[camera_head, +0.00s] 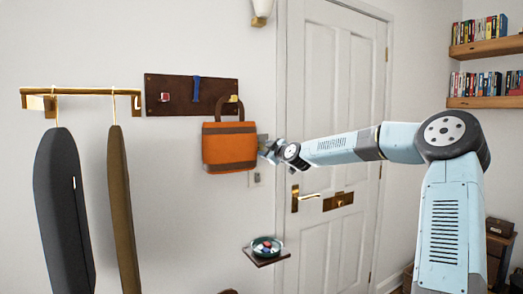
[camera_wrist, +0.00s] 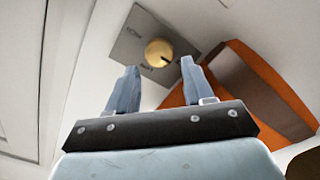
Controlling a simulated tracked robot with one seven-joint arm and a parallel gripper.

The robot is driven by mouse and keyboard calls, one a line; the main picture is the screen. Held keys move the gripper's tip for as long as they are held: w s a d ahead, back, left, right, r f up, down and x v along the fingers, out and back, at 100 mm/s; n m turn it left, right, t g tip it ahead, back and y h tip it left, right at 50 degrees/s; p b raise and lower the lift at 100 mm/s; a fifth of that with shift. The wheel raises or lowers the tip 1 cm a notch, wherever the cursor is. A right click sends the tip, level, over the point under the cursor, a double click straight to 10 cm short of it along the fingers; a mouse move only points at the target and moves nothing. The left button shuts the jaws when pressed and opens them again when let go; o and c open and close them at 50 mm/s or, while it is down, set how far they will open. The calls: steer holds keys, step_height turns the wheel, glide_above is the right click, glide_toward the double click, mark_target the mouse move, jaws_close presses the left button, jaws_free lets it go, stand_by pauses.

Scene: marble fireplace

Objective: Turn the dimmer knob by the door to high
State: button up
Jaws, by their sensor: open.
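The dimmer knob (camera_wrist: 157,52) is a round brass-coloured knob on a grey square plate (camera_wrist: 127,46), ahead of my gripper in the wrist view. It has a dark mark on its lower right side in that picture. In the head view my gripper (camera_head: 269,152) is at the wall beside the door and hides the knob.
An orange bag (camera_head: 229,147) hangs from a dark peg board (camera_head: 190,95), close beside the plate. The white panelled door (camera_head: 330,100) with a brass handle (camera_head: 305,196) is to the right. A small shelf (camera_head: 262,260) with a bowl (camera_head: 266,246) sits below.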

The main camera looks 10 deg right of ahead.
mark_target(259, 148)
steer(key=shift+x, duration=1.95)
steer(key=c, duration=0.8)
steer(key=shift+f, duration=0.1)
